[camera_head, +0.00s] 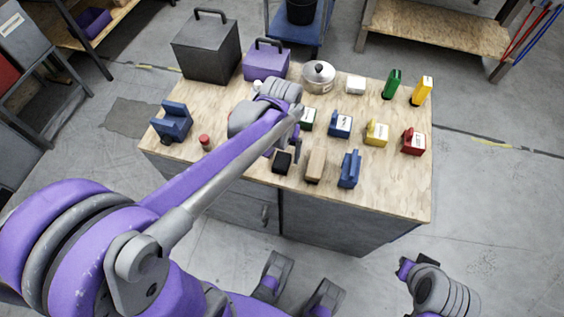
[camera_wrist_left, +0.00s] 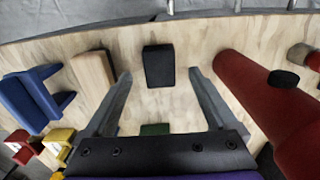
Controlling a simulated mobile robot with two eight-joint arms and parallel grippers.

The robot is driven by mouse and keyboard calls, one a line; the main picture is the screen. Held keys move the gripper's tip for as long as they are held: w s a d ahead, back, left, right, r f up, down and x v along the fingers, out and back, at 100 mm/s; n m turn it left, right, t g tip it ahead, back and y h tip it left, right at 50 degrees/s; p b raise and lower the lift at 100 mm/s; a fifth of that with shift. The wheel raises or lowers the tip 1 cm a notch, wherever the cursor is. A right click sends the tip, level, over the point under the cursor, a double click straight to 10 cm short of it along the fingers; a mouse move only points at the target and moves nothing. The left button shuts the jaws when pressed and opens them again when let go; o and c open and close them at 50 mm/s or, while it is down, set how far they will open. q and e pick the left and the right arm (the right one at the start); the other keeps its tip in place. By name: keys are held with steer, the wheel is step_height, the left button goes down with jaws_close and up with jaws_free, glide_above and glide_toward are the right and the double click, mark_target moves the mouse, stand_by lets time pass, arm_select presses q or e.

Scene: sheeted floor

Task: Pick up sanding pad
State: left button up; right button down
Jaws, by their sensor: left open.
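A small black block (camera_head: 282,161), which looks like the sanding pad, lies on the wooden table top near its front edge. In the left wrist view the black block (camera_wrist_left: 158,65) sits ahead of the fingers, in line with the gap between them. My left gripper (camera_wrist_left: 160,82) is open and empty over the table. In the head view my left gripper (camera_head: 284,143) is just behind the block and partly hidden by my own arm. Part of my right arm shows at the lower right, with its end (camera_head: 405,268) apart from the table; its fingers are unclear.
A tan block (camera_head: 316,165) and a blue handled tool (camera_head: 349,168) stand right of the black block. Boxes, a pot (camera_head: 318,77) and several coloured items fill the table behind.

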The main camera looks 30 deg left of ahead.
mark_target(282, 160)
arm_select(q)
step_height(282, 160, down, 5)
steer(key=shift+w+r+b, duration=0.15)
steer(key=shift+r+b, duration=0.05)
steer(key=shift+b, duration=0.3)
steer(key=shift+c, duration=0.2)
jaws_close()
step_height(282, 160, up, 10)
steer(key=shift+r+p, duration=0.1)
steer(key=shift+p, duration=1.05)
steer(key=c, duration=0.6)
jaws_free()
steer(key=c, duration=0.6)
steer(key=shift+c, duration=0.2)
